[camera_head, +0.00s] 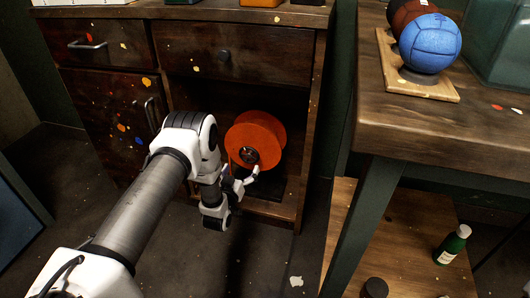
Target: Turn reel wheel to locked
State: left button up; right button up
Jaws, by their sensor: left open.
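An orange reel wheel (262,135) stands upright in the open lower compartment of the dark wooden cabinet (292,190). It has a dark hub at its centre, facing me. My left gripper (252,178) is open at the lower front of the wheel, close to the hub. One fingertip overlaps the wheel's lower edge in the picture; I cannot tell whether it touches. My left arm and wrist cover part of the compartment's left side. My right gripper is not in view.
A workbench (440,125) stands at the right, with a blue ball (430,43) and a brown ball on a wooden board (420,82). A green bottle (453,245) is on the shelf below. Cabinet drawers and a door handle (151,115) are near my arm. Floor in front is mostly clear.

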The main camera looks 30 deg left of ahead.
aim_at(248, 155)
pick_arm(q)
jog(key=b+x, duration=0.1)
jog(key=x, duration=0.1)
jog(key=b+x, duration=0.1)
jog(key=x, duration=0.1)
jog(key=b+x, duration=0.1)
jog(key=x, duration=0.1)
jog(key=shift+w+f+b, duration=0.3)
jog(key=shift+w, duration=0.05)
jog(key=shift+w+a+r, duration=0.15)
jog(key=shift+w, duration=0.3)
jog(key=shift+r, duration=0.1)
jog(key=c, duration=1.1)
jog(key=shift+o, duration=0.2)
